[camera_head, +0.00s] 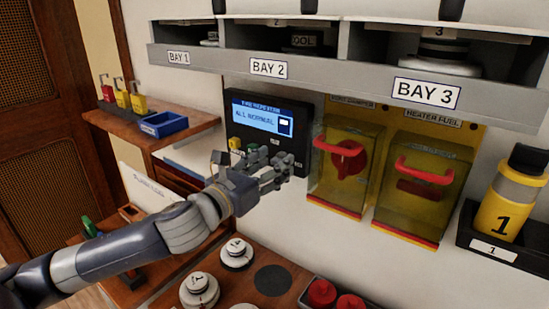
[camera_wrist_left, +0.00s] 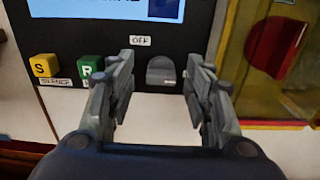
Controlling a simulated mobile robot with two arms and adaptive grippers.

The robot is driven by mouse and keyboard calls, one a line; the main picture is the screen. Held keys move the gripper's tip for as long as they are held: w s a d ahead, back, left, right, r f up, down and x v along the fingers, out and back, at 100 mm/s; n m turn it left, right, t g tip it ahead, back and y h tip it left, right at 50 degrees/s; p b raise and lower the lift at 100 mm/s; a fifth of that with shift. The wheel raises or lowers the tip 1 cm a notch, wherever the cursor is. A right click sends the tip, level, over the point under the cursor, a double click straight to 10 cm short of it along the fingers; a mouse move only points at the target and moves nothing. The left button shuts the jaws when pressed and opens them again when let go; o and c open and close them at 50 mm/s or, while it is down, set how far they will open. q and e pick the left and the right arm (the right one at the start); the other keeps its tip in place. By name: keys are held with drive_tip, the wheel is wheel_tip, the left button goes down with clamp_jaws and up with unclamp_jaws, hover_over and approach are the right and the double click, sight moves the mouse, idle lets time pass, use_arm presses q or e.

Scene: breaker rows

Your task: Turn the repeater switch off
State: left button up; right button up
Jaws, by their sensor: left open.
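A dark control panel (camera_head: 297,112) with a blue screen reading "ALL NORMAL" is on the white wall in the head view. In the left wrist view, a grey rounded switch (camera_wrist_left: 161,70) sits low on this panel under a label reading "OFF" (camera_wrist_left: 140,40). I cannot read the word repeater on it. My left gripper (camera_head: 277,170) is open in front of the panel's lower part. In the left wrist view its fingers (camera_wrist_left: 160,88) stand on either side of the grey switch, with a gap on each side. In the head view the gripper hides the switch. My right gripper is not in view.
A yellow S button (camera_wrist_left: 42,67) and a green R button (camera_wrist_left: 88,69) sit left of the switch. Right of the panel are yellow covered boxes with red handles (camera_head: 340,147). Above runs a shelf with bay labels (camera_head: 268,69). Below are round white pieces (camera_head: 237,254) on a wooden top.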

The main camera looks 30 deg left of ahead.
use_arm(q)
drive_tip(key=shift+w+d, duration=0.15)
drive_tip(key=shift+w, duration=0.4)
drive_tip(key=shift+c, duration=0.8)
drive_tip(key=c, duration=0.9)
